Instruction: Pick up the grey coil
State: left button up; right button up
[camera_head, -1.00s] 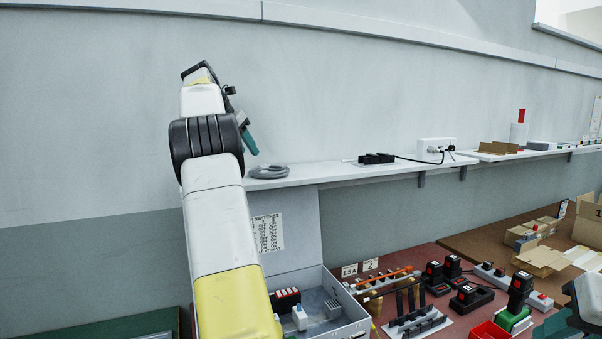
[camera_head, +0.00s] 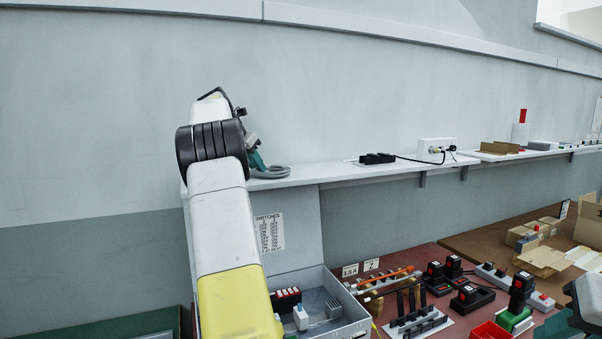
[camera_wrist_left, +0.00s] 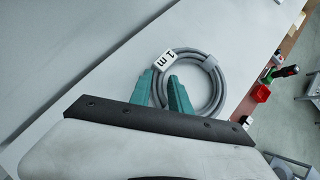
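The grey coil (camera_head: 272,173) lies flat near the left end of the wall shelf. In the left wrist view the coil (camera_wrist_left: 221,92) is a ring of cable with a white "1 m" tag and a pale band. My left gripper (camera_head: 257,162) is low at the coil and partly hides it in the head view. In the left wrist view its two green fingers (camera_wrist_left: 160,78) are apart, with the near-left side of the ring appearing between them. Whether they touch the cable I cannot tell. My right gripper (camera_head: 562,325) shows only in part at the lower right edge.
The shelf (camera_head: 325,172) is bare just right of the coil. Further along are a black block (camera_head: 377,158) and a white socket box (camera_head: 436,149) with a cable. Below stand an open grey box (camera_head: 350,325) and a red bench with several tools.

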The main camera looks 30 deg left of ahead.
pick_arm(q)
grip_shut()
jog(key=shift+r, duration=0.15)
jog(key=shift+r, duration=1.55)
jog(key=w+d, duration=0.1)
jog(key=d, duration=0.4)
jog(key=w+d+r, duration=0.1)
jog(key=w+d, duration=0.1)
jog(key=d, duration=0.3)
jog(key=w+d, duration=0.2)
jog(key=d, duration=0.3)
jog(key=shift+w+d+r, duration=0.1)
jog(key=shift+r, duration=0.2)
